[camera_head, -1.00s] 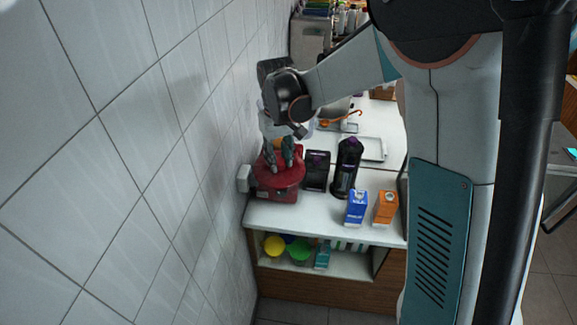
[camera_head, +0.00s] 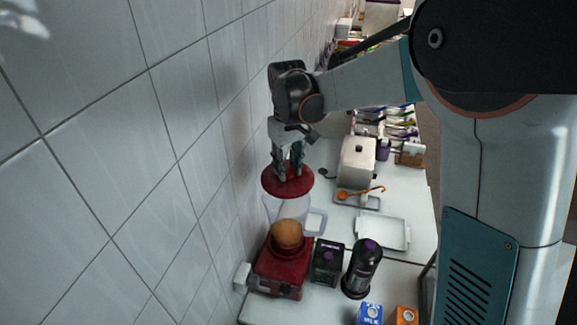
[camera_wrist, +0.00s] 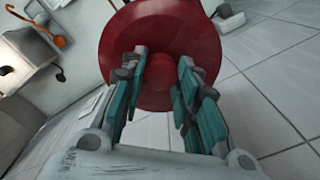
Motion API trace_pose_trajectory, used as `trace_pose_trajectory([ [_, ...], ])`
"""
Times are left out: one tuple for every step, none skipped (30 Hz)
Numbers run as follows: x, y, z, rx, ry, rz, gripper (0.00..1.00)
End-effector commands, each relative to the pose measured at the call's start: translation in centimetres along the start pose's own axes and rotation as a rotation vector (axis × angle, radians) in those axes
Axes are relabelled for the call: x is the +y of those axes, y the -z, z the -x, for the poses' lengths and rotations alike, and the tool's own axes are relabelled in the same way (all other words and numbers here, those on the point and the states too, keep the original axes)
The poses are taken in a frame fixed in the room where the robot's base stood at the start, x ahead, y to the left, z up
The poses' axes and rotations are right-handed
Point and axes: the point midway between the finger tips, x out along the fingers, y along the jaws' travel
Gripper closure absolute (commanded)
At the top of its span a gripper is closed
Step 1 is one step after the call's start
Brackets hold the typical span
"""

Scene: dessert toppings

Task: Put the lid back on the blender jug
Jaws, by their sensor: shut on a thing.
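My gripper (camera_head: 290,170) is shut on the knob of the red round lid (camera_head: 288,183), pointing down. The lid also fills the upper middle of the wrist view (camera_wrist: 150,35), its knob between the teal fingers (camera_wrist: 158,95). In the head view the lid is at the top of the clear blender jug (camera_head: 283,207) and overlaps its rim. I cannot tell whether it is seated or just above. The jug stands on the red blender base (camera_head: 282,268), with an orange-brown round thing (camera_head: 287,234) showing inside it.
The tiled wall (camera_head: 200,180) is close on the left. A white tray (camera_head: 405,232), a metal container (camera_head: 357,160) and an orange ladle (camera_head: 360,192) are farther back.

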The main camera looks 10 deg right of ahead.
Motion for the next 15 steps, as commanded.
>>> trace_pose_trajectory([
  [0.0,0.0,-0.2,0.0,0.0,0.0,0.96],
  [0.0,0.0,-0.3,0.0,0.0,0.0,0.96],
  [0.0,0.0,-0.4,0.0,0.0,0.0,0.96],
  [0.0,0.0,-0.6,0.0,0.0,0.0,0.96],
  [0.0,0.0,-0.8,0.0,0.0,0.0,0.96],
  [0.0,0.0,-1.0,0.0,0.0,0.0,0.96],
  [0.0,0.0,-1.2,0.0,0.0,0.0,0.96],
  [0.0,0.0,-1.4,0.0,0.0,0.0,0.96],
  [0.0,0.0,-1.7,0.0,0.0,0.0,0.96],
  [0.0,0.0,-2.0,0.0,0.0,0.0,0.96],
  [0.0,0.0,-2.2,0.0,0.0,0.0,0.96],
  [0.0,0.0,-2.6,0.0,0.0,0.0,0.96],
  [0.0,0.0,-2.9,0.0,0.0,0.0,0.96],
  [0.0,0.0,-3.2,0.0,0.0,0.0,0.96],
  [0.0,0.0,-3.5,0.0,0.0,0.0,0.96],
])
